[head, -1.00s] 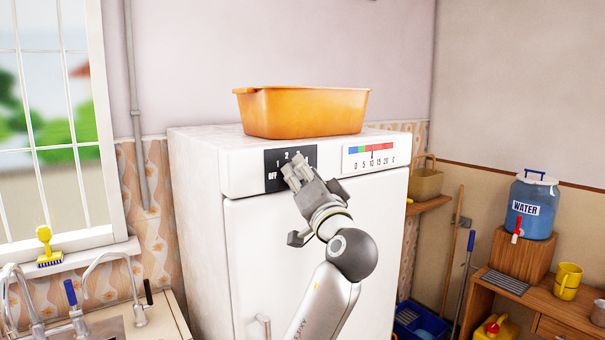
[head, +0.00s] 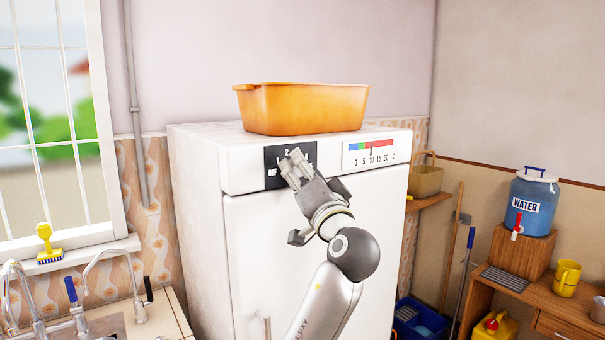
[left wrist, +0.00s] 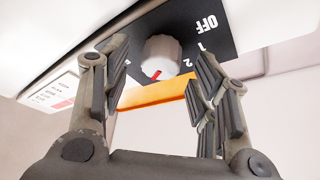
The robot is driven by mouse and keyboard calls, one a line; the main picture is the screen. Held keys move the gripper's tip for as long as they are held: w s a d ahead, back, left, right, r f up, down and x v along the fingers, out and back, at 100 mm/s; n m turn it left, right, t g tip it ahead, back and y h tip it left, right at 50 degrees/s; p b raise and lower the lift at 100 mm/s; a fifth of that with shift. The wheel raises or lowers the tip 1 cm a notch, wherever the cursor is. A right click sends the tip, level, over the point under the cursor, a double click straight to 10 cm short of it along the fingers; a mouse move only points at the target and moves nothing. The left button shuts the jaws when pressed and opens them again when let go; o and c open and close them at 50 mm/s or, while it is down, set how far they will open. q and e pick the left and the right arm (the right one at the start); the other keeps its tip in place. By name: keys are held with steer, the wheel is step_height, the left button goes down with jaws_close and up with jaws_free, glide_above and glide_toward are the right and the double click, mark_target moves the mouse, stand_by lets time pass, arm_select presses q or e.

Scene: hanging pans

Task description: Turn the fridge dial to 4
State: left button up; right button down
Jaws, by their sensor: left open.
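The white fridge (head: 290,240) has a black dial panel (head: 271,157) on its upper front. In the head view my left gripper (head: 294,166) is in front of this panel and hides the dial. In the left wrist view, which looks upside down, the white dial knob (left wrist: 162,54) stands between the open fingers of my left gripper (left wrist: 160,88), with visible gaps on both sides. The knob's red mark points down and slightly left in that view, between the 2 and a partly covered number at left. My right gripper is not in view.
An orange tub (head: 302,108) sits on top of the fridge, just above the panel. A temperature scale (head: 370,153) is right of the dial. A sink with taps (head: 80,315) is at lower left. A wooden table (head: 545,305) with a water container (head: 532,205) stands at right.

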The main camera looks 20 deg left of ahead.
arm_select(q)
steer(key=v, duration=1.1)
steer(key=shift+s+d, duration=0.15)
steer(key=shift+s, duration=0.05)
